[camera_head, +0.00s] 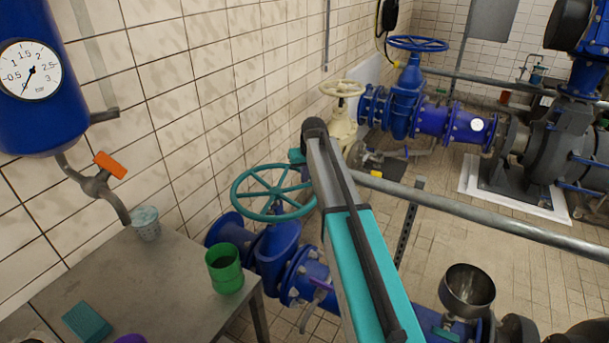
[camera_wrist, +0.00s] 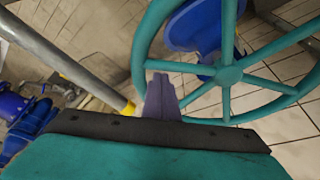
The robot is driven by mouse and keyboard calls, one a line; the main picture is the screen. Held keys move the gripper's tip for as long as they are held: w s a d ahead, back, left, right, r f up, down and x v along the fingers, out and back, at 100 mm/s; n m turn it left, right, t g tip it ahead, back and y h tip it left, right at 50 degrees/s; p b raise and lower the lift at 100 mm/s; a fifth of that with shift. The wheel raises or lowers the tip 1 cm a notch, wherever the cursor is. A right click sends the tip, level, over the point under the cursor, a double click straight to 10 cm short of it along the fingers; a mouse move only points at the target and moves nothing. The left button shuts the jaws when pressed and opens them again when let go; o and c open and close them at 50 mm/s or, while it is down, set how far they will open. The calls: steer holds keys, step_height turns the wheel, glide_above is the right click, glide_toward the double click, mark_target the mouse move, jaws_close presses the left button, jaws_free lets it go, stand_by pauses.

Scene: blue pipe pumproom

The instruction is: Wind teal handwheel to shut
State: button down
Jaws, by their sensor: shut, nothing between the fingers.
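The teal handwheel (camera_head: 275,192) has several spokes and sits level on a blue valve (camera_head: 278,245) beside the tiled wall. In the wrist view the handwheel (camera_wrist: 228,74) fills the upper right. My gripper (camera_wrist: 160,80) is shut and empty, its narrow grey-purple fingers overlapping the left part of the rim. The fingertips appear just inside the rim line, between spokes; I cannot tell whether they touch it. In the head view my arm comes from the lower right to the wheel's right side and hides most of the gripper.
A metal table (camera_head: 175,275) with a green cup (camera_head: 225,270) stands left of the valve. A grey rail (camera_head: 470,215) runs across on the right. A cream handwheel (camera_head: 342,89) and a blue handwheel (camera_head: 418,44) stand behind. A metal funnel (camera_head: 467,290) is at lower right.

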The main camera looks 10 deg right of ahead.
mark_target(291, 200)
steer(key=shift+s+m, duration=0.5)
steer(key=shift+s, duration=0.1)
stand_by(0.3)
steer(key=shift+s+m+h, duration=0.4)
steer(key=shift+s+m, duration=0.1)
steer(key=shift+s, duration=0.1)
steer(key=s+a+m+h, duration=0.1)
steer(key=s+m, duration=0.1)
steer(key=m, duration=0.1)
steer(key=s+a+m+g+h, duration=0.1)
steer(key=s+a+m, duration=0.1)
steer(key=s+m, duration=0.1)
steer(key=s+a+m+g, duration=0.1)
steer(key=s+a+m, duration=0.1)
steer(key=s+m, duration=0.1)
steer(key=shift+s+m+h+b, duration=0.2)
steer(key=shift+m+h+b, duration=0.2)
steer(key=shift+m, duration=0.3)
steer(key=a+m, duration=0.1)
steer(key=s+a+m, duration=0.1)
steer(key=shift+s+a+m+g, duration=0.1)
steer(key=shift+a+m+g, duration=0.1)
steer(key=shift+m+g, duration=0.2)
steer(key=shift+s+a+b, duration=0.2)
steer(key=shift+a+b, duration=0.05)
steer(key=shift+a, duration=0.85)
steer(key=shift+s+a+b, duration=0.15)
steer(key=shift+a+b, duration=0.05)
steer(key=shift+a, duration=0.9)
steer(key=shift+d, duration=0.1)
